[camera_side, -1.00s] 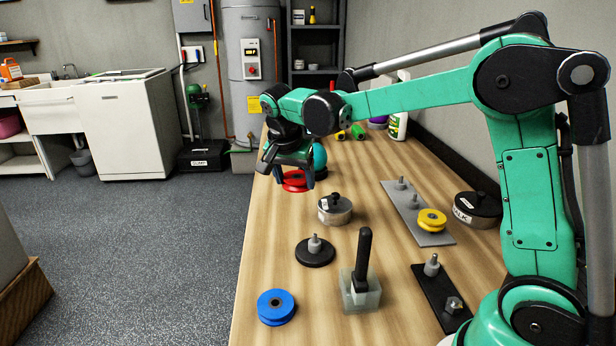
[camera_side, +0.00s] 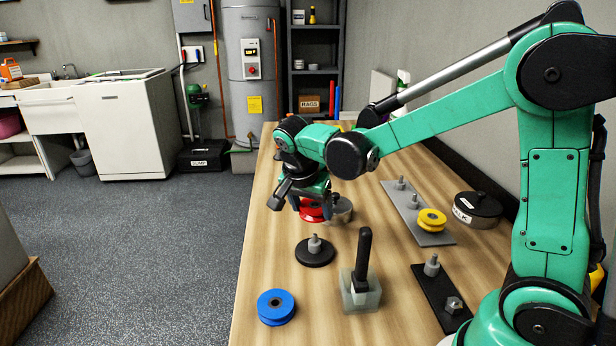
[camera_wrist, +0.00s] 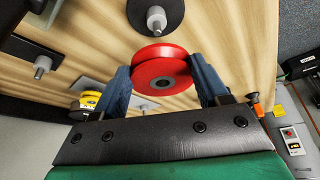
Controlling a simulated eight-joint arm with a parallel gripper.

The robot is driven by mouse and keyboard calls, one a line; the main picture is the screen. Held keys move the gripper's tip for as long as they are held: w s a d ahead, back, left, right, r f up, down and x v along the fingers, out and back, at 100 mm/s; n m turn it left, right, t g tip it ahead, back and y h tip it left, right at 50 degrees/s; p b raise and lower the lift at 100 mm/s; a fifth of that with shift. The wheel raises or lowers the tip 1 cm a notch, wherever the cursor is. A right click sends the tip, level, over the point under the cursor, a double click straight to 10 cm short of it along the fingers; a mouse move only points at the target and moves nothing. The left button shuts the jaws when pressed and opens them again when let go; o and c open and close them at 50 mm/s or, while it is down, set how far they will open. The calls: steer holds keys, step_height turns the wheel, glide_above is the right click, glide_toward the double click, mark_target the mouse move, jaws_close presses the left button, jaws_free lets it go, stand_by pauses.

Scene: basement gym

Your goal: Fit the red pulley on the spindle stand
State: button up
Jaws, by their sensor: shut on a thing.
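The red pulley (camera_side: 311,213) is held between the two fingers of my gripper (camera_side: 311,205). In the wrist view the red pulley (camera_wrist: 160,66) sits flat-faced between the blue fingers of my gripper (camera_wrist: 162,82), and its centre hole shows. The spindle stand (camera_side: 315,254), a round black base with an upright grey spindle, stands nearer the side camera than the pulley. The spindle stand also shows in the wrist view (camera_wrist: 140,12), just beyond the pulley. The pulley is apart from the spindle, and the spindle is bare.
A blue pulley (camera_side: 276,306), a clear block with a black handle (camera_side: 361,285), a black plate with a spindle (camera_side: 438,300), a grey plate with a yellow pulley (camera_side: 432,220) and a dark tin (camera_side: 477,209) stand around.

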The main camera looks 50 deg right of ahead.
mark_target(308, 213)
steer(key=shift+f, duration=1.8)
steer(key=shift+f, duration=1.55)
steer(key=o, duration=1.3)
steer(key=shift+r, duration=0.1)
steer(key=shift+v, duration=2.75)
